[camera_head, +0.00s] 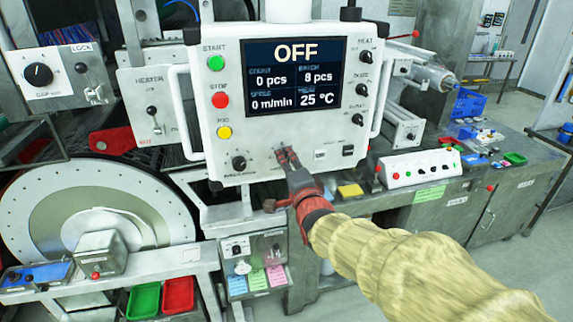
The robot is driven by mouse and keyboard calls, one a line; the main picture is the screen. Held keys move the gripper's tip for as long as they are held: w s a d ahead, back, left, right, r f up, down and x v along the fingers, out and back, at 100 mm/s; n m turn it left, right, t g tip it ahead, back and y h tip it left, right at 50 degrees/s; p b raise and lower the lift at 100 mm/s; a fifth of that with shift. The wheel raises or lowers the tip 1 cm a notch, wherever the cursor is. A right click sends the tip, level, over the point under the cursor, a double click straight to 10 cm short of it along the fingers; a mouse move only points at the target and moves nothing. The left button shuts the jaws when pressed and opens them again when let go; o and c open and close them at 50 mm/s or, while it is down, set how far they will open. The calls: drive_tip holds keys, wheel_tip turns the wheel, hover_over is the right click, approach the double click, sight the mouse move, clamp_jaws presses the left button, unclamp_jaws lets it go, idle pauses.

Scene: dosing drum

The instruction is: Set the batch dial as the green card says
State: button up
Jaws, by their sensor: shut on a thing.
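The white control panel (225,140) hangs at the centre, and its screen (295,75) reads OFF, count 0 pcs, batch 8 pcs, 25 °C. My gripper (287,156) is at the panel's lower edge, shut on a small knob there. Its fingers cover the knob, so its pointer and most of its label are hidden; I cannot confirm that it is the batch dial. A small pale green card (257,280) hangs between a blue and a pink card below the panel. Its writing is too small to read.
Another black knob (239,163) is left of my gripper. Start (215,63), stop (220,100) and yellow (224,132) buttons line the panel's left side; several knobs line its right. A white button box (420,168) stands on the bench at right. A large drum disc (95,220) is at left.

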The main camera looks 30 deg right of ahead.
drive_tip(key=o, duration=1.2)
drive_tip(key=shift+c, duration=0.2)
drive_tip(key=v, duration=1.2)
